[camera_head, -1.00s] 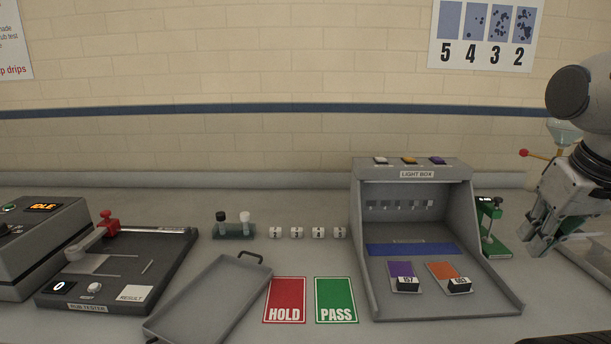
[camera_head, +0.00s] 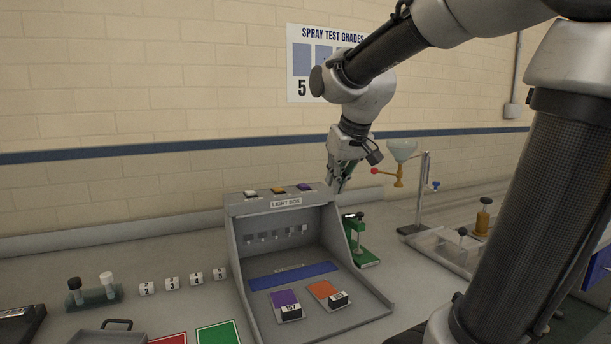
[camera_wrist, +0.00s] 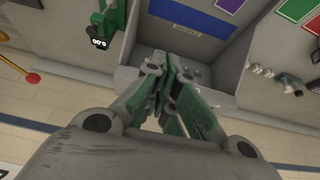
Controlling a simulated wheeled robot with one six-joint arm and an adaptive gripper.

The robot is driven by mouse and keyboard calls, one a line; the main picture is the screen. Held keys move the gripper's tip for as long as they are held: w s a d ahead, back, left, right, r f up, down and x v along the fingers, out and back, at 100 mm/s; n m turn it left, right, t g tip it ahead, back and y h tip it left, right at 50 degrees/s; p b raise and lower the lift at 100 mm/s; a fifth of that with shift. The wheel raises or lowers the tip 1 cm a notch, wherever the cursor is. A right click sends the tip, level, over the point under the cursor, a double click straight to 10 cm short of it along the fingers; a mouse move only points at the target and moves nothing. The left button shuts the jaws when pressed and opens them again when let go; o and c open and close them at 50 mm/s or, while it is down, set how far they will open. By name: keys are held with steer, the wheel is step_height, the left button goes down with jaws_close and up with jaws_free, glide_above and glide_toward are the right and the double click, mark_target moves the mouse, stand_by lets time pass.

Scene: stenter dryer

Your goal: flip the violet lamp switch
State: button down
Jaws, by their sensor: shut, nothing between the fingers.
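The light box (camera_head: 238,262) stands on the bench with white, orange and violet switches along its top. The violet lamp switch (camera_head: 304,187) is the rightmost of the three. My gripper (camera_head: 336,188) is shut and empty, pointing down just right of the violet switch, near the box's top right corner; I cannot tell whether it touches. In the wrist view my gripper (camera_wrist: 175,90) covers part of the light box (camera_wrist: 133,73) top, and the switches are hidden behind the fingers.
A green stand (camera_head: 358,245) is right of the box. A funnel stand (camera_head: 424,190) and a grey tray (camera_head: 445,245) are farther right. Numbered white blocks (camera_head: 172,283) and a bottle rack (camera_head: 95,297) are left. A violet card (camera_head: 283,298) and orange card (camera_head: 323,289) lie in the box.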

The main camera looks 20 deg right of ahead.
steer(key=w+r+t, duration=0.3)
steer(key=w+r, duration=0.6)
steer(key=shift+w, duration=0.2)
steer(key=shift+f, duration=0.15)
glide_above(307, 186)
step_height(307, 186, down, 7)
steer(key=shift+a+f, duration=0.1)
steer(key=shift+f, duration=0.1)
step_height(307, 186, down, 3)
steer(key=shift+s+f, duration=0.1)
steer(key=shift+w+r, duration=0.35)
steer(key=shift+w, duration=0.35)
steer(key=shift+r, duration=0.1)
